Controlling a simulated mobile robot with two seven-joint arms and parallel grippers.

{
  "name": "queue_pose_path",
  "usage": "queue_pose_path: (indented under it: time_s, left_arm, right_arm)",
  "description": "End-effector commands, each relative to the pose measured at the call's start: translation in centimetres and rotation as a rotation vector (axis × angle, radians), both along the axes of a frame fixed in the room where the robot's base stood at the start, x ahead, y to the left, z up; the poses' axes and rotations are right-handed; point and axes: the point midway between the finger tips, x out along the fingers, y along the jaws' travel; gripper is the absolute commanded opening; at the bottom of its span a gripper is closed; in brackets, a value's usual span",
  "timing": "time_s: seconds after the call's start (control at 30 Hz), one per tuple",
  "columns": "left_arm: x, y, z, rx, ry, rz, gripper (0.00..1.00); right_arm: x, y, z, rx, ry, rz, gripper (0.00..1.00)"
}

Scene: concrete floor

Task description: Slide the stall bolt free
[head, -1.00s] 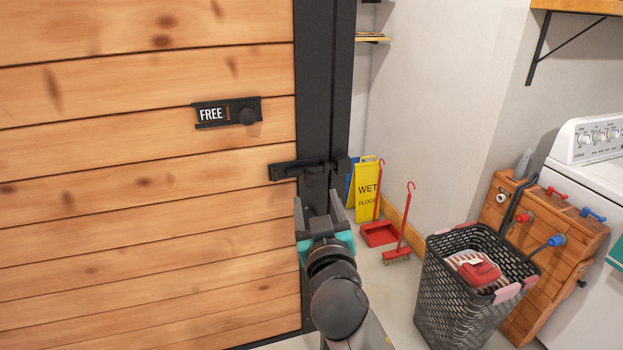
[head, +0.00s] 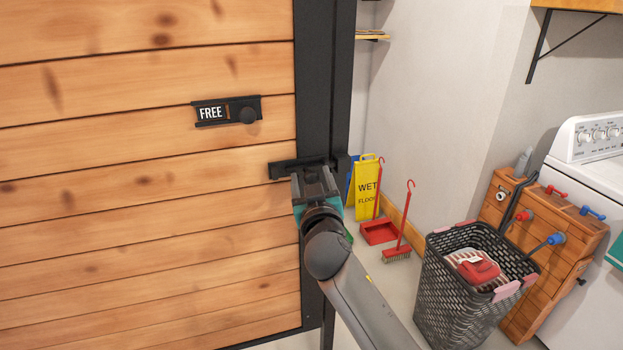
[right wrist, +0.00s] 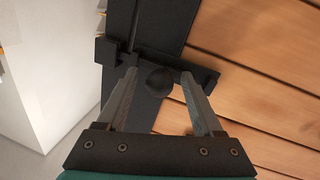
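The stall bolt (head: 282,172) is a black fitting across the right edge of the wooden door, reaching toward the dark post. My right gripper (head: 312,172) is right at it and covers its middle in the head view. In the right wrist view the bolt's round black knob (right wrist: 160,81) lies between the fingers of my right gripper (right wrist: 159,74), which are open with a gap on both sides. The bolt's housing (right wrist: 205,80) shows behind the fingertips. My left gripper is not in view.
A dark post (head: 343,80) stands beside the door. To the right are a yellow wet-floor sign (head: 367,187), a red dustpan (head: 379,232) and broom (head: 402,235), a dark laundry basket (head: 450,290), a wooden cabinet (head: 580,245) and a white washer (head: 600,170).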

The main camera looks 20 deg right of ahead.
Motion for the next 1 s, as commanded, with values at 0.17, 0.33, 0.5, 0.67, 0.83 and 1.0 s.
queue_pose_path:
  time_s: [0.17, 0.33, 0.5, 0.67, 0.83, 1.0]
  left_arm:
    - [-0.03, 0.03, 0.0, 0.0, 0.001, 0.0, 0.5]
    - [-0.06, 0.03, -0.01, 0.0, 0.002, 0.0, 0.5]
    - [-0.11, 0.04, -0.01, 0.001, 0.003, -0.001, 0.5]
    - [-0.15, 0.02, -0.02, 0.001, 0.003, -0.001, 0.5]
    - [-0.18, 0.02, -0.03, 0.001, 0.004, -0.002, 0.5]
    - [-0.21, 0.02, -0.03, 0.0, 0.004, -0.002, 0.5]
  right_arm:
    - [-0.02, -0.01, 0.0, 0.0, 0.0, 0.0, 0.48]
    - [-0.03, -0.01, -0.01, 0.0, 0.0, 0.0, 0.29]
    - [-0.03, -0.01, -0.01, 0.0, 0.0, 0.0, 0.1]
    - [-0.03, -0.01, -0.02, 0.0, 0.0, 0.0, 0.0]
    - [-0.03, 0.0, -0.02, 0.0, 0.0, 0.0, 0.0]
    - [-0.03, 0.0, -0.02, 0.0, 0.001, 0.0, 0.0]
